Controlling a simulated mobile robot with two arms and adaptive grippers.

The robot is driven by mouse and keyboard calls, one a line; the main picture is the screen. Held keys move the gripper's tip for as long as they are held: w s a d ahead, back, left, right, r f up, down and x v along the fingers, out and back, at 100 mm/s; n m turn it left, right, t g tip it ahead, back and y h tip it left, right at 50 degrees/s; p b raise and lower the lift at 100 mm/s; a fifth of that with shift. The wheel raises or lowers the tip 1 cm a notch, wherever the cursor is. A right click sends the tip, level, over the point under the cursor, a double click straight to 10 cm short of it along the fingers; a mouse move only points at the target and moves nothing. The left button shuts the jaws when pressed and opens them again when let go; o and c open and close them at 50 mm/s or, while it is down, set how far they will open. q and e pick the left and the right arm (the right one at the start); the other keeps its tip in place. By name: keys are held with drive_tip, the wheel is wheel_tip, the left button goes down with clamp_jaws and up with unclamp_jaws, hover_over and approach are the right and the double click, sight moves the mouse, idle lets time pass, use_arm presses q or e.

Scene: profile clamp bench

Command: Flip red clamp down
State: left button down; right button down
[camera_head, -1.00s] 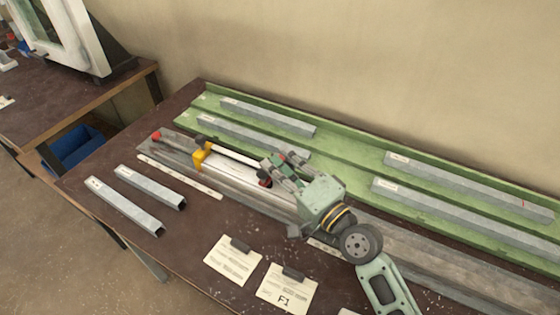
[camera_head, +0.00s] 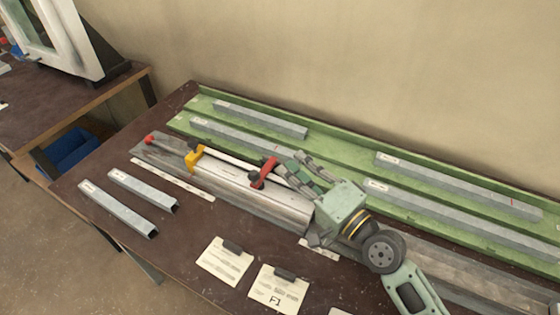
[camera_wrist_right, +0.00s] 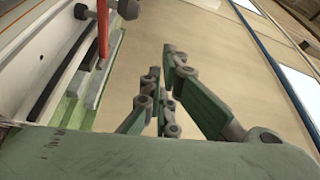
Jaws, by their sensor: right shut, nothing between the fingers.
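The red clamp (camera_head: 264,173) sits on the profile clamp fixture (camera_head: 250,196) in the middle of the bench. Its red handle slants up to the right in the head view, with a dark part at its lower end. The handle also shows as a red bar (camera_wrist_right: 102,28) at the upper left of the right wrist view. My right gripper (camera_head: 291,168) is shut and empty, just right of the red clamp and apparently apart from it. Its fingers (camera_wrist_right: 168,85) are close together in the wrist view. My left gripper is out of view.
A yellow block (camera_head: 194,157) and a red knob (camera_head: 149,139) stand further left on the fixture. A green tray (camera_head: 335,165) with several grey profiles lies behind. Two short profiles (camera_head: 118,209) and paper cards (camera_head: 278,289) lie in front.

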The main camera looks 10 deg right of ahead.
drive_tip(key=shift+s+d+f+b, duration=0.3)
drive_tip(key=shift+s+d+f, duration=0.05)
drive_tip(key=shift+s+d, duration=0.3)
drive_tip(key=shift+s+d+f+b, duration=0.3)
drive_tip(key=shift+s+d, duration=0.2)
drive_tip(key=shift+d, duration=0.15)
drive_tip(key=shift+s+f, duration=0.1)
